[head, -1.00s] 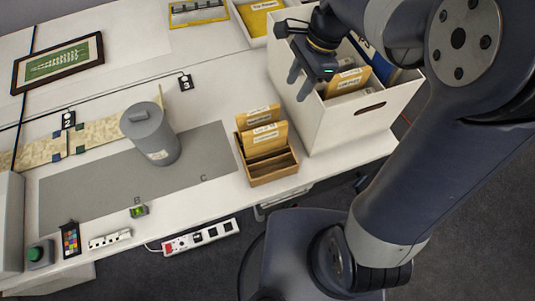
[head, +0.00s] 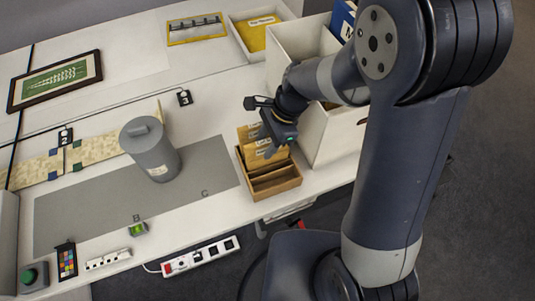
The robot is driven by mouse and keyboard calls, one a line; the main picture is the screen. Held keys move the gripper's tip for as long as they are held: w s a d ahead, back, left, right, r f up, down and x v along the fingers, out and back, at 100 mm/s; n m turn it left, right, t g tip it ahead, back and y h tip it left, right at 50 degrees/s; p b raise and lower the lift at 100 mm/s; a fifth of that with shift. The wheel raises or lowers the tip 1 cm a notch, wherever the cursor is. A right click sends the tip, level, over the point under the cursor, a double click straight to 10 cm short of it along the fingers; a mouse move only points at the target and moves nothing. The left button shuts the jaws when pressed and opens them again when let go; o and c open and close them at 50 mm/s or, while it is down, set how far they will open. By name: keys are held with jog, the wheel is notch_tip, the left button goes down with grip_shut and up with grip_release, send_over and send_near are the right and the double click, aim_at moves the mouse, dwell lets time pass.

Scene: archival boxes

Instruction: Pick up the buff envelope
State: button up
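Buff envelopes (head: 249,133) with white labels stand upright in a small open wooden rack (head: 276,184) near the table's front edge. My gripper (head: 268,152) points down at the rack from its right rear, with its fingers over or beside the front envelope. The fingers and wrist cover part of the envelopes. I cannot tell whether the fingers touch an envelope or how far apart they are. The front slots of the rack look empty.
A tall white box (head: 338,135) stands just right of the rack, partly behind my arm. A grey lidded canister (head: 150,150) stands on a grey mat (head: 90,212) to the left. A tray with a yellow item (head: 253,38) is at the back.

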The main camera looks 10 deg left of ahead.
jog(key=shift+s+a+f, duration=0.15)
jog(key=shift+f, duration=0.4)
jog(key=shift+f, duration=0.25)
jog(key=shift+c, duration=0.2)
grip_shut()
dwell(0.4)
